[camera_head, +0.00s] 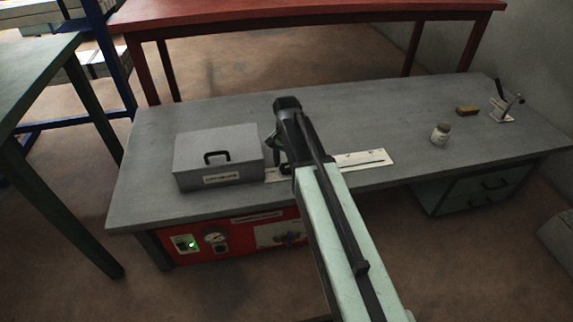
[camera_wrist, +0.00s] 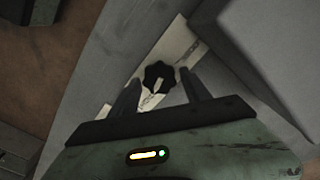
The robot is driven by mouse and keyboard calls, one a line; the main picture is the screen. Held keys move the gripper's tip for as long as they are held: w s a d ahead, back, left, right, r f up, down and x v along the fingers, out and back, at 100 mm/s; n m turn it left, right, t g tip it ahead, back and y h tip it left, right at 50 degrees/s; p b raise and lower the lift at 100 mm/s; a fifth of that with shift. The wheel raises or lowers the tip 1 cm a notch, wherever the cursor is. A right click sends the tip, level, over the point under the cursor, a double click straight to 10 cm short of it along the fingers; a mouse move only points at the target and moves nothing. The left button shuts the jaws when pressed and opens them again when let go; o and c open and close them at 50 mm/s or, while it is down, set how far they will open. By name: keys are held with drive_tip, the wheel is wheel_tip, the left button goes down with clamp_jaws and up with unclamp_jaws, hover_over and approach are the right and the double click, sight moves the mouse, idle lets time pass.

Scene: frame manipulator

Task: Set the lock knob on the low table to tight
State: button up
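The lock knob (camera_wrist: 158,76) is a black, lobed knob with a pale mark, seen in the wrist view on a white slotted plate (camera_wrist: 177,42). In the head view the plate (camera_head: 376,157) lies on the grey low table (camera_head: 330,115), and my arm hides the knob. My gripper (camera_wrist: 160,92) is open, with its two dark fingers apart on either side of the knob's near side. I cannot tell whether they touch it. In the head view my gripper (camera_head: 278,152) points down over the plate's left part. The knob's setting cannot be read.
A grey box with a black handle (camera_head: 217,156) stands just left of my gripper. A jar (camera_head: 440,134), a small yellow-brown block (camera_head: 467,110) and a lever clamp (camera_head: 506,105) are at the right. A red panel (camera_head: 240,238) is under the table's front edge.

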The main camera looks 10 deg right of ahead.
sight(287, 167)
drive_tip(key=shift+o, duration=0.2)
wheel_tip(287, 167, up, 8)
drive_tip(key=p, duration=0.8)
drive_tip(key=shift+f, duration=0.1)
drive_tip(key=s+n, duration=0.7)
drive_tip(key=s, duration=0.9)
wheel_tip(287, 167, up, 29)
drive_tip(key=w+p, duration=0.1)
drive_tip(key=p, duration=2.7)
drive_tip(key=shift+n+p, duration=0.3)
drive_tip(key=shift+p, duration=0.05)
drive_tip(key=shift+d+f, duration=0.1)
